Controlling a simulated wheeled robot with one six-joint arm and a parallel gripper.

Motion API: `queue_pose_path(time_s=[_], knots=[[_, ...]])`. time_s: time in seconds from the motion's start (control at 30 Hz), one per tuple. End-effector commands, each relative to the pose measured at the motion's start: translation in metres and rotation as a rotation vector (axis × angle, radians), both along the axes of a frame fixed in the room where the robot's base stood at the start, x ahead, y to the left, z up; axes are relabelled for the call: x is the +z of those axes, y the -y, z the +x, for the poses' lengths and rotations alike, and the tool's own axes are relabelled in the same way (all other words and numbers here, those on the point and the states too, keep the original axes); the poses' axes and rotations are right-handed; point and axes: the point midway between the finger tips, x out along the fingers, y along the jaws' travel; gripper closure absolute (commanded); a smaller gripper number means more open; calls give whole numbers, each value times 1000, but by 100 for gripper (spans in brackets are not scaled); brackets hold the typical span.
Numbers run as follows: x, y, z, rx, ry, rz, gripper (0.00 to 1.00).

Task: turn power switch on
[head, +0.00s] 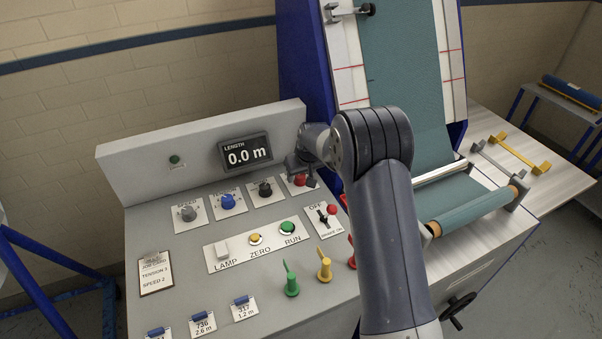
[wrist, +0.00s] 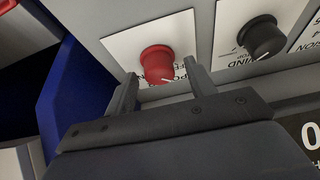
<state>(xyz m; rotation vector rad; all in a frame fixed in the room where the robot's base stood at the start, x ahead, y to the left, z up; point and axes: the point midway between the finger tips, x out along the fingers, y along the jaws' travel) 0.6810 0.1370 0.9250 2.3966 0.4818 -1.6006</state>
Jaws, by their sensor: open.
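The power switch is a red rotary knob (wrist: 157,63) on a white plate, shown in the wrist view with its label partly hidden and upside down. It also shows in the head view (head: 299,181), at the right end of the top row of knobs, partly covered by my gripper. My gripper (wrist: 163,77) is open, with one finger on each side of the red knob. The fingertips are close to the panel; I cannot tell whether they touch the knob. Which position the knob points to is not clear.
A black knob (wrist: 262,38) stands beside the red one. In the head view, a black toggle marked OFF (head: 323,216) and a red lamp lie below right. The length display (head: 246,152) reads 0.0 m behind. Green (head: 291,279) and yellow (head: 325,265) levers stand in front.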

Motion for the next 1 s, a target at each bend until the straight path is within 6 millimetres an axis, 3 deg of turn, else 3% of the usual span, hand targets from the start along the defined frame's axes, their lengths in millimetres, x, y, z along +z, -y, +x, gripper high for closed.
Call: queue_pose_path(time_s=[0.07,0.6,1.0], knots=[[0,0,0,0,0,0,48],[0,0,0,-1,0,0,92],[-1,-1,0,-77,0,0,92]])
